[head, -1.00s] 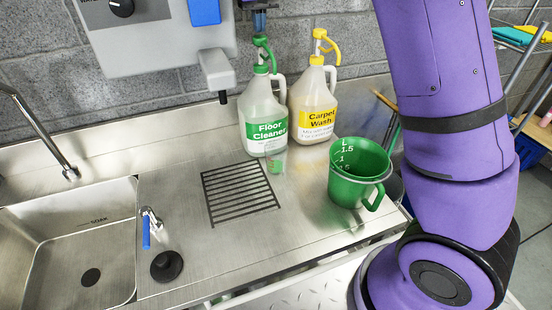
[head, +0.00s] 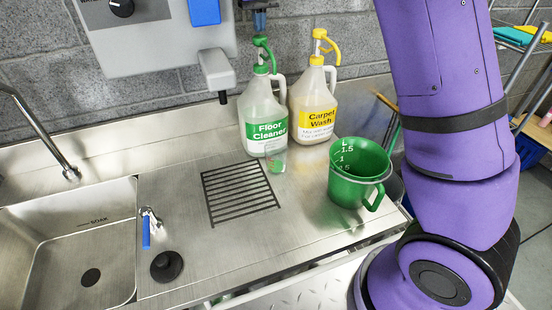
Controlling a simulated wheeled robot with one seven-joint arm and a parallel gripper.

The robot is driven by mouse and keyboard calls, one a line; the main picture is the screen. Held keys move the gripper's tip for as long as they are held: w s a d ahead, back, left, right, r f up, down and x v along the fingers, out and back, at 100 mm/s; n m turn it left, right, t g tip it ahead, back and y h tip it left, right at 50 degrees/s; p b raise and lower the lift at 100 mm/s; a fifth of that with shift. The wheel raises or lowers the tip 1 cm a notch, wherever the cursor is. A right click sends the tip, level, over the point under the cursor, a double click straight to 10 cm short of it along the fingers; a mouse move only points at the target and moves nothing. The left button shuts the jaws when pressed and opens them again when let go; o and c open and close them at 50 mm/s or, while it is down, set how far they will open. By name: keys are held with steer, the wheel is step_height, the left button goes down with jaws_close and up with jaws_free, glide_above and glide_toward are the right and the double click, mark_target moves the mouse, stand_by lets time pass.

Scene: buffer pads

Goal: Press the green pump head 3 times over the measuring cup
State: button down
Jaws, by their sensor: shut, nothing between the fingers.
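The green pump head (head: 263,50) tops a translucent jug labelled Floor Cleaner (head: 264,125) at the back of the steel counter. It looks raised, with nothing touching it. A small clear cup (head: 277,160), likely the measuring cup, stands in front of that jug. It looks greenish low down, but I cannot tell whether that is liquid. A larger green jug (head: 352,183) with litre marks and a handle stands to the right.
A Carpet Wash jug (head: 316,112) with a yellow pump stands close right of the Floor Cleaner jug. A slotted drain (head: 240,192) lies in front. A sink (head: 75,250) is at left. A wall dispenser (head: 216,69) hangs behind.

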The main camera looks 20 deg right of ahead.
mark_target(260, 37)
steer(key=shift+f, duration=2.3)
steer(key=shift+r, duration=0.1)
steer(key=shift+r, duration=2.5)
steer(key=shift+f, duration=2.6)
steer(key=shift+r, duration=0.1)
steer(key=shift+r, duration=2.5)
